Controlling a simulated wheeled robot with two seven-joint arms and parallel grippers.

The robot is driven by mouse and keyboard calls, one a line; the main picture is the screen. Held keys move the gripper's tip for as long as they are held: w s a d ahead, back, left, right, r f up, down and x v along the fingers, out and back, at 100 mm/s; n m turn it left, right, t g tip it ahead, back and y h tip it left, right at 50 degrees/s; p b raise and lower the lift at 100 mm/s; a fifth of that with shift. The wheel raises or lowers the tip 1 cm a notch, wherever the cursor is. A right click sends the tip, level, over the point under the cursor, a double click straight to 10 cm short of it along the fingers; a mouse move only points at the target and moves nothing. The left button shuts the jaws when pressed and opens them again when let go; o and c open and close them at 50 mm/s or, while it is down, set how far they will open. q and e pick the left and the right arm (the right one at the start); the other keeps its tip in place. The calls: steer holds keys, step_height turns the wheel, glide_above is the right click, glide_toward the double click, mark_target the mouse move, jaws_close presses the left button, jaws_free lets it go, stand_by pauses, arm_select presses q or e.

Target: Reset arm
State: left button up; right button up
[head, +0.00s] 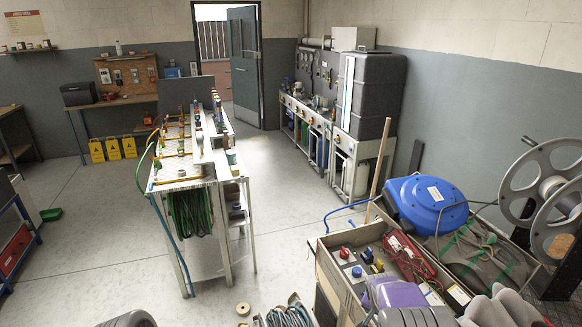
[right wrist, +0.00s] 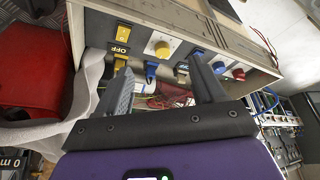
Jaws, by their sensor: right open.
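My right gripper (right wrist: 163,82) is open and empty in the right wrist view, its two dark fingers spread apart. Beyond the fingers is a pale box with a row of controls (right wrist: 162,48), including a yellow knob, blue switches and a red knob. I cannot tell whether a fingertip touches it. In the head view a purple and grey part of my right arm (head: 386,292) is low at the right, over the front of the wooden crate (head: 330,272); its fingertips cannot be made out there. My left gripper is not in view.
A blue hose reel (head: 425,203) sits at the crate's back edge, and a large grey reel (head: 545,188) stands at the right. A metal workbench (head: 185,165) with green hoses stands left of centre. Coiled hose (head: 287,316) lies at the bottom. The floor (head: 95,225) at left is mostly clear.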

steer(key=s+a+f+n+g+y+b, duration=0.1)
steer(key=s+a+f+b, duration=0.1)
steer(key=s+f, duration=0.45)
steer(key=s+a+f+n+g+y+b, duration=0.1)
steer(key=s+a+f+b, duration=0.15)
steer(key=f, duration=0.75)
steer(key=s+a+f+n+y+b, duration=0.1)
steer(key=s+a+f, duration=0.1)
steer(key=s+f, duration=0.5)
arm_select(q)
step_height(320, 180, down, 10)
steer(key=b, duration=0.4)
arm_select(e)
steer(key=s+a+f+y, duration=0.2)
steer(key=s+a+f, duration=0.1)
steer(key=s, duration=0.3)
steer(key=s+a+f+n+g+y, duration=0.1)
steer(key=s+a+f, duration=0.3)
steer(key=s+a, duration=0.2)
steer(key=shift+s+a+f+n+y, duration=0.15)
steer(key=shift+s+a+n+y, duration=0.15)
steer(key=shift+s+y, duration=0.1)
